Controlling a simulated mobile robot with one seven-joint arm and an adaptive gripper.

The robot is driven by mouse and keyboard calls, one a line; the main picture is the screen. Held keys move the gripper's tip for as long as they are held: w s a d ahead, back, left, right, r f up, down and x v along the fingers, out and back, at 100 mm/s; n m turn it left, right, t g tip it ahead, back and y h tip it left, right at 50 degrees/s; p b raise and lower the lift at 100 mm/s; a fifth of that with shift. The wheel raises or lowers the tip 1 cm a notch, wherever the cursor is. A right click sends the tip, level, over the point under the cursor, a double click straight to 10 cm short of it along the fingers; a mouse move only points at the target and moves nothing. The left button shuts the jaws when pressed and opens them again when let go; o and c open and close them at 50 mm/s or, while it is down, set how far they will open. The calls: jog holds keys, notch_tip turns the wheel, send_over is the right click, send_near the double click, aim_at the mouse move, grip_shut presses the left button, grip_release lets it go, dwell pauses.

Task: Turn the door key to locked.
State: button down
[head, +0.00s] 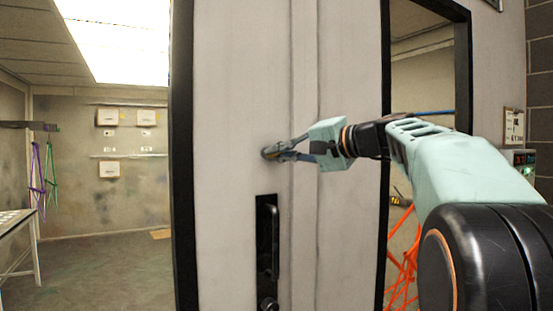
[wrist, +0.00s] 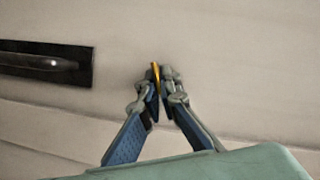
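The pale grey door (head: 225,100) stands in the middle of the head view. A thin golden key (wrist: 155,72) shows between the fingertips in the wrist view, close to the door's face; I cannot read its turn angle clearly. My gripper (head: 270,152) is at the door, above the black handle plate (head: 260,235). In the wrist view my gripper's fingertips (wrist: 160,82) have come together and appear shut on the key. The lock around the key is hidden by the fingers. In the head view the key is hidden behind the fingertips.
The black handle (head: 274,240) stands out from its plate below my gripper; the handle also shows at the left of the wrist view (wrist: 45,63). Orange straps (head: 402,262) hang beyond the dark frame at right. The booth room at left has open floor (head: 100,270).

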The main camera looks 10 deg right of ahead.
jog(key=shift+f+m+t+y+b, duration=0.15)
jog(key=shift+m+t+y+b, duration=0.4)
jog(key=shift+m+b, duration=0.9)
jog(key=shift+m+p, duration=0.4)
jog(key=shift+m, duration=0.15)
jog(key=c, duration=2.2)
grip_release()
jog(key=v, duration=1.2)
jog(key=shift+d, duration=0.1)
